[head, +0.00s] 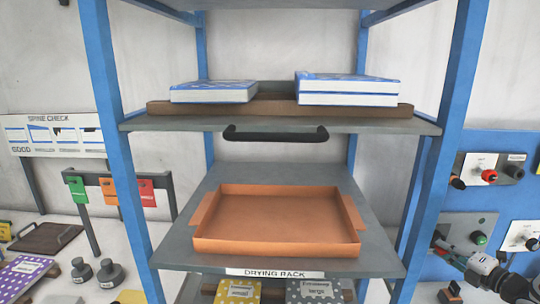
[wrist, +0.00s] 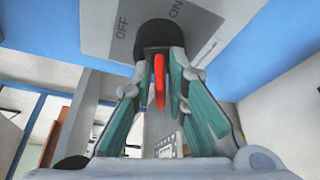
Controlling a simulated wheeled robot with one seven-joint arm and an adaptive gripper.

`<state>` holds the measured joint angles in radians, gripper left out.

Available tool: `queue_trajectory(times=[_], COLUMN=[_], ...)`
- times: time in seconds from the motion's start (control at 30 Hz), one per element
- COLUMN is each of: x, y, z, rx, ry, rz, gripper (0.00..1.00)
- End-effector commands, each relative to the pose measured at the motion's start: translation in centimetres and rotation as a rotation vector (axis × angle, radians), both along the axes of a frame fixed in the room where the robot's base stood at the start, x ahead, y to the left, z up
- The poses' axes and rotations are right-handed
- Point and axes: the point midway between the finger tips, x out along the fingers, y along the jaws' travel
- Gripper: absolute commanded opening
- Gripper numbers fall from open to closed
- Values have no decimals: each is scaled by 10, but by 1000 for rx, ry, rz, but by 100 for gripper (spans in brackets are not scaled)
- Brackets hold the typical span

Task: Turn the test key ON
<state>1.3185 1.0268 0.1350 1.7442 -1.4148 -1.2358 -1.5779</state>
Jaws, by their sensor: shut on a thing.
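The test key shows in the wrist view as a dark round knob (wrist: 160,36) with a red bar (wrist: 159,82) standing out from it. It sits on a grey plate (wrist: 205,22) marked OFF on the left and ON on the right. My gripper (wrist: 161,66) is shut on the key, with its teal-padded fingers on either side of the knob. I cannot tell which mark the key points to.
The blue panel (head: 490,195) carries more plates, with a red button (head: 489,176) and dark knobs above. The drying rack's blue post (head: 440,150) stands close left of my gripper. An orange tray (head: 275,245) and books (head: 347,90) lie on its shelves.

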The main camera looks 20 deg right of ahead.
Motion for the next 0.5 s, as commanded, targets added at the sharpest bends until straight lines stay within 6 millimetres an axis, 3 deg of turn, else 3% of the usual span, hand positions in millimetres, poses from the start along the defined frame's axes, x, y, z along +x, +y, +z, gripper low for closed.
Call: queue_trajectory(times=[0.5], x=[-2], y=[0], z=[-2], rx=[113], ry=[-33], rz=[-1], gripper=[0])
